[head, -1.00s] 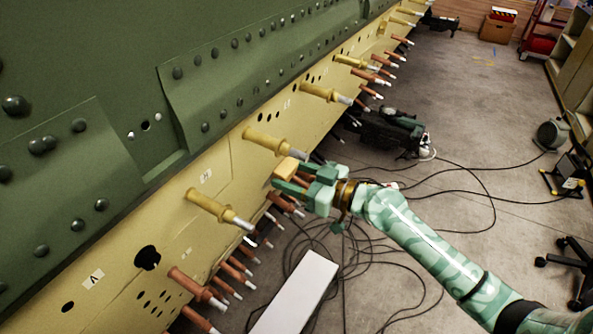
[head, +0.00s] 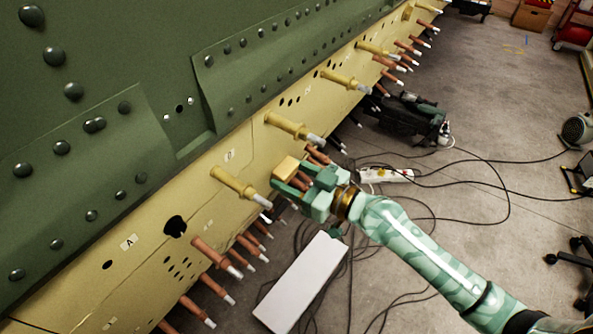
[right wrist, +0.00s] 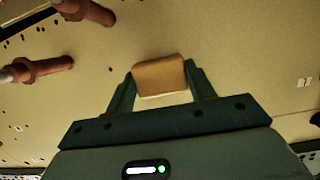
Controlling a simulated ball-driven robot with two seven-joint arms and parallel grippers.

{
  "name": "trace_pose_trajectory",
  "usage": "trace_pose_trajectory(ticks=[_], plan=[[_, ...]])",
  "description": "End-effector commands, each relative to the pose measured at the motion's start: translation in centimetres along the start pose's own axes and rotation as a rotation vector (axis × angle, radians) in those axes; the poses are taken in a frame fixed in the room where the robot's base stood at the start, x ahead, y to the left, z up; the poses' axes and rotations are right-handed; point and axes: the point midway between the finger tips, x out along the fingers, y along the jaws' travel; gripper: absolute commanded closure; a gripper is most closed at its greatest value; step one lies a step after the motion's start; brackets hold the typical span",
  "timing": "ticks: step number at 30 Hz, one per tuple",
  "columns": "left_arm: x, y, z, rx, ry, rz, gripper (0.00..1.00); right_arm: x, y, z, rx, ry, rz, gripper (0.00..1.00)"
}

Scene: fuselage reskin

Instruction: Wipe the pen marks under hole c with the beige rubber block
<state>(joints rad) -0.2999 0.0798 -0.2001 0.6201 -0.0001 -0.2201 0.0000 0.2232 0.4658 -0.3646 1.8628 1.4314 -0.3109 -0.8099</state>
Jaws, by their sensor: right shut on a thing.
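My right gripper (head: 286,178) is shut on the beige rubber block (head: 287,167) and holds it close to the yellow panel (head: 145,275), below and between two yellow pegs. In the right wrist view the block (right wrist: 160,76) sits between the two dark fingers (right wrist: 160,88), its far face toward the panel; I cannot tell whether it touches. A white tag with the letter A (head: 129,242) is on the panel at the left, and another small tag (head: 229,155) lies farther along. Hole c and pen marks cannot be made out. My left gripper is out of view.
Yellow pegs (head: 292,127) and reddish-brown pegs (head: 215,255) stick out from the panel around my right gripper. A large dark hole (head: 175,227) is at the left. A white box (head: 302,280) and black cables lie on the floor below.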

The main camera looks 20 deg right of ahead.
Motion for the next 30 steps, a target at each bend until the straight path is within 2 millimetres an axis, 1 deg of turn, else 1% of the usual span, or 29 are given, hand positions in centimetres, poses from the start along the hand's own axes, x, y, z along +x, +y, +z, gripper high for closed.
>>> trace_pose_trajectory(ticks=[4, 7, 17, 21, 30], plan=[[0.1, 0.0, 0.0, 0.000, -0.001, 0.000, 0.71, 0.0, 0.0, 0.1, 0.000, 0.000, -0.001, 0.64], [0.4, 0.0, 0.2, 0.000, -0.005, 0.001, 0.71, -0.6, 0.0, 0.5, 0.000, -0.003, 0.000, 0.64], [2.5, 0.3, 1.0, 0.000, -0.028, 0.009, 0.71, -4.4, 0.0, 1.9, 0.000, -0.007, -0.001, 0.64], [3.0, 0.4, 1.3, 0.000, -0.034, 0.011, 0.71, -5.5, 0.1, 2.0, 0.000, -0.004, 0.000, 0.64], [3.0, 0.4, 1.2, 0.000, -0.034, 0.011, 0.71, -5.8, 0.1, 1.6, 0.000, 0.000, 0.000, 0.64]])
